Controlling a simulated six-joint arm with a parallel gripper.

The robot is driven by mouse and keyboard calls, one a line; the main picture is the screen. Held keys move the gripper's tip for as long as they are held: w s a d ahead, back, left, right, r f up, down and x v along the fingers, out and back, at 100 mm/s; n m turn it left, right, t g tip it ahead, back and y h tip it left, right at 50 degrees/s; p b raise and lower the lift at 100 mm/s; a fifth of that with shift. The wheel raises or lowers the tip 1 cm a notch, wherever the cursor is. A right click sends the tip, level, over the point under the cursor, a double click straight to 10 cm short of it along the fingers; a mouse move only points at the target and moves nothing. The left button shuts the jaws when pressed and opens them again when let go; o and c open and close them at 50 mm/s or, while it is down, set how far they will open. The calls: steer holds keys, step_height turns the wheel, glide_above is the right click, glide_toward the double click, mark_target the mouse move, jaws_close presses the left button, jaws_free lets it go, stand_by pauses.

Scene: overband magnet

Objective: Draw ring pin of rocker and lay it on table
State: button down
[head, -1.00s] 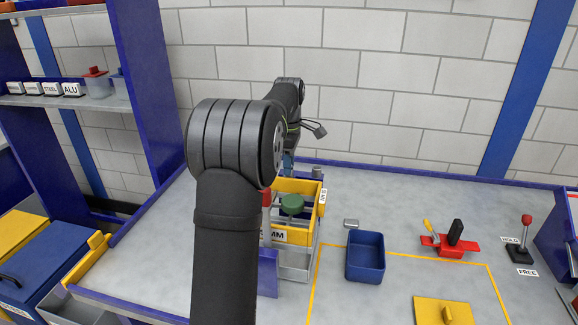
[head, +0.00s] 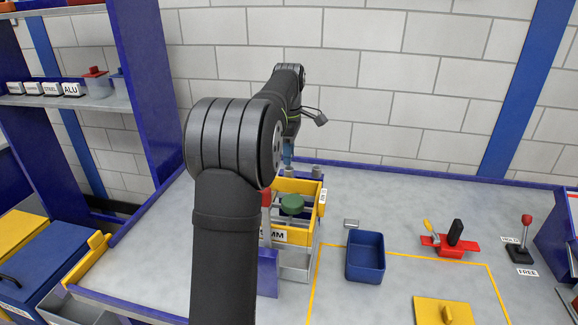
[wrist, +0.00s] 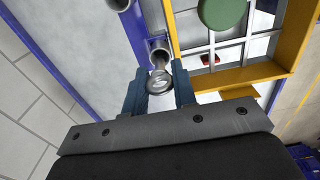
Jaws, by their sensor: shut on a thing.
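My gripper (wrist: 160,88) is shut on the ring pin (wrist: 160,80), with its metal ring between the two blue-grey fingers. The pin's shank points away from me toward a round grey socket in the blue frame of the rocker (wrist: 158,45); I cannot tell whether its tip is still inside. In the head view my gripper (head: 288,158) is above the back of the yellow-topped unit, partly behind my arm. The pin cannot be made out there. The table (head: 400,205) is grey.
A green round knob (head: 292,204) sits in the yellow frame (head: 300,186). A blue bin (head: 365,262), a small metal block (head: 351,223), a red clamp (head: 450,245) and a yellow plate (head: 445,310) are to the right. The table's back right is clear.

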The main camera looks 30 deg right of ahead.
steer(key=shift+r, duration=1.3)
